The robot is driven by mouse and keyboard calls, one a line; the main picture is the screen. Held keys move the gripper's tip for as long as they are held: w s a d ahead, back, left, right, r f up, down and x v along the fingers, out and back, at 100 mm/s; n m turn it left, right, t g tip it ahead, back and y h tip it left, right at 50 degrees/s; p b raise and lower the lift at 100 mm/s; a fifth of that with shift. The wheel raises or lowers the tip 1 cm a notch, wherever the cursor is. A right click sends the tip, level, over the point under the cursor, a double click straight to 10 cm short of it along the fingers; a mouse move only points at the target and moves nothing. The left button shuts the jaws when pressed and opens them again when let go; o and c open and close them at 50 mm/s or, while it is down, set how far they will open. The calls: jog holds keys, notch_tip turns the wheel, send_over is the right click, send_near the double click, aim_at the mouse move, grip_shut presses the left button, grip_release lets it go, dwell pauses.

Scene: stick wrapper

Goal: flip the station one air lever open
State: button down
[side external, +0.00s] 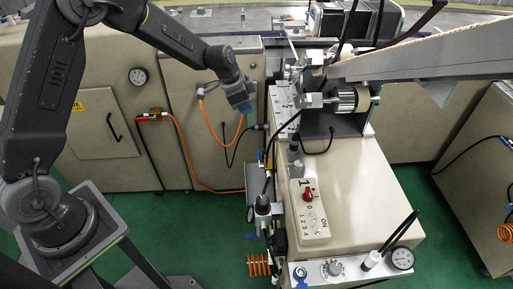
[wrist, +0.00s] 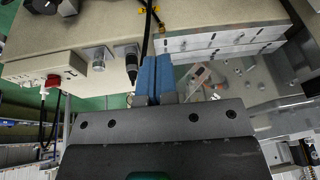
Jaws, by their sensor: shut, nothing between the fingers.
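My gripper (side external: 245,107) hangs in front of the beige cabinet, left of the machine bench. Its blue fingers (wrist: 155,70) are together and empty in the wrist view. A control box marked 1 (side external: 313,222) has a red knob (side external: 308,195); the knob also shows in the wrist view (wrist: 53,81). Small blue levers show along the bench's left side, one (side external: 251,214) beside the black air fittings and another (side external: 300,273) at the front corner. A red lever (side external: 142,118) sits on a cabinet valve. I cannot tell which lever is station one's. My gripper touches none of them.
A motor (side external: 349,99) and a sloping metal chute (side external: 430,62) stand at the back right of the bench. Orange hoses (side external: 182,140) hang along the cabinet. A pressure gauge (side external: 402,258) stands at the bench's front. Green floor (side external: 205,220) is open below the gripper.

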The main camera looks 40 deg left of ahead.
jog(key=m, duration=0.1)
send_near(258, 154)
jog(key=a+x, duration=0.1)
jog(key=x, duration=0.5)
jog(key=shift+w+d+f, duration=0.35)
jog(key=shift+w+d, duration=0.05)
jog(key=shift+w, duration=0.15)
jog(key=shift+w+a+f, duration=0.45)
jog(key=shift+f, duration=0.25)
jog(key=shift+r, duration=0.15)
